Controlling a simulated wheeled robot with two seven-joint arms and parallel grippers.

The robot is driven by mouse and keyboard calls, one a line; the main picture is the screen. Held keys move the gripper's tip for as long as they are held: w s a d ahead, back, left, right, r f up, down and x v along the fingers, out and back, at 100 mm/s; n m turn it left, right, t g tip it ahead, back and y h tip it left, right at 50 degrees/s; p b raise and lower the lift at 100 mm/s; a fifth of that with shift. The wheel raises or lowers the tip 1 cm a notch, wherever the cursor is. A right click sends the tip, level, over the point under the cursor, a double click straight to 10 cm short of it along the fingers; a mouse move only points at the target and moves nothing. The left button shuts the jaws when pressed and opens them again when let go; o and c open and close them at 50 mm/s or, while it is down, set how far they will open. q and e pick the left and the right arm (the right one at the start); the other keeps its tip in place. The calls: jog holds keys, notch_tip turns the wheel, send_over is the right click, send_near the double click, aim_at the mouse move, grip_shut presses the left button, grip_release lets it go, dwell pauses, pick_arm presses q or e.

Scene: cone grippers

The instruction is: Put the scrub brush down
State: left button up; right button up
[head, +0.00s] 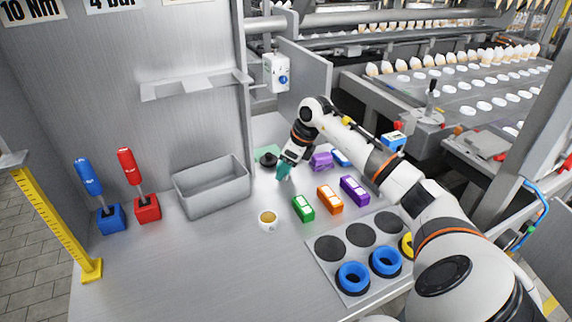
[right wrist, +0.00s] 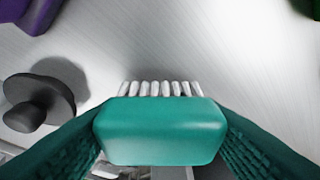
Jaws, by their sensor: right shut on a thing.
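The scrub brush (right wrist: 160,130) has a teal block with a row of white bristles. In the right wrist view it sits between the two dark green fingers of my right gripper (right wrist: 160,118), which is shut on it. In the head view my right gripper (head: 284,170) is over the back of the grey table (head: 205,265), and the brush is hard to tell apart from the fingers. I cannot tell whether the brush touches the table. My left gripper is not in view.
A black knobbed object (head: 268,159) on a green patch is close behind the gripper, left of it in the wrist view (right wrist: 38,103). Purple (head: 321,161), green (head: 303,208) and orange (head: 329,200) blocks stand nearby. The front-left table is clear.

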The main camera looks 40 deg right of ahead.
jog(key=shift+f+b, duration=0.45)
jog(key=shift+f, duration=0.15)
jog(key=o, duration=1.5)
jog(key=shift+f, duration=0.1)
jog(key=shift+s, duration=0.1)
jog(key=shift+a, duration=0.1)
jog(key=shift+r, duration=0.25)
jog(key=v, duration=0.8)
jog(key=w+b+v, duration=0.1)
jog(key=v, duration=0.3)
jog(key=shift+r, duration=0.45)
